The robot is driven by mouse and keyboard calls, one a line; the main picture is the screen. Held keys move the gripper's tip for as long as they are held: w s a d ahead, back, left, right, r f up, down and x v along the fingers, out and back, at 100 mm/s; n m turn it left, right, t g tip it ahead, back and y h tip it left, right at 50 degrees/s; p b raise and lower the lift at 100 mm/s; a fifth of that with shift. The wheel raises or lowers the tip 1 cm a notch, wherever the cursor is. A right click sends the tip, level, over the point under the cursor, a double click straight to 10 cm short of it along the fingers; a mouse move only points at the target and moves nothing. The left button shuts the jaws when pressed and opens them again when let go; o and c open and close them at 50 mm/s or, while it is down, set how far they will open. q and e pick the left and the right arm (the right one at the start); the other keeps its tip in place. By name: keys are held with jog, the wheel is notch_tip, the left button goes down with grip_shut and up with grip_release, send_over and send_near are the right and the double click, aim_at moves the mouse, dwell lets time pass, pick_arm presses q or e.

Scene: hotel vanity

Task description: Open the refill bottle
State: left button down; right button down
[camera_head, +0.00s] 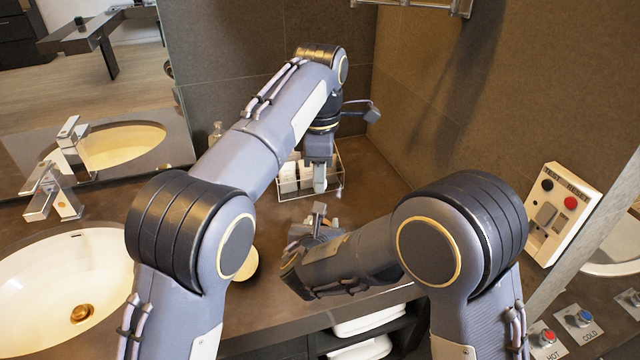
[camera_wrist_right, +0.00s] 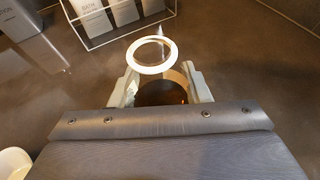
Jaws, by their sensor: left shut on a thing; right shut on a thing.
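In the right wrist view, my right gripper (camera_wrist_right: 160,90) is shut around a brown, round body (camera_wrist_right: 162,94), which looks like the refill bottle. A white ring (camera_wrist_right: 152,55) shows just beyond the fingers; I cannot tell whether it is joined to the bottle. In the head view, my right gripper (camera_head: 318,220) is low over the counter and its arm hides most of the bottle. My left gripper (camera_head: 320,178) points down above and behind it, in front of the rack. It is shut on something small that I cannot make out.
A wire rack (camera_head: 338,172) with white boxes stands at the back, close to my left gripper. A pale round dish (camera_head: 248,264) sits partly behind my left arm. The sink (camera_head: 40,300) and tap (camera_head: 50,195) are at left. A switch panel (camera_head: 562,212) is at right.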

jog(key=c, duration=0.7)
grip_release()
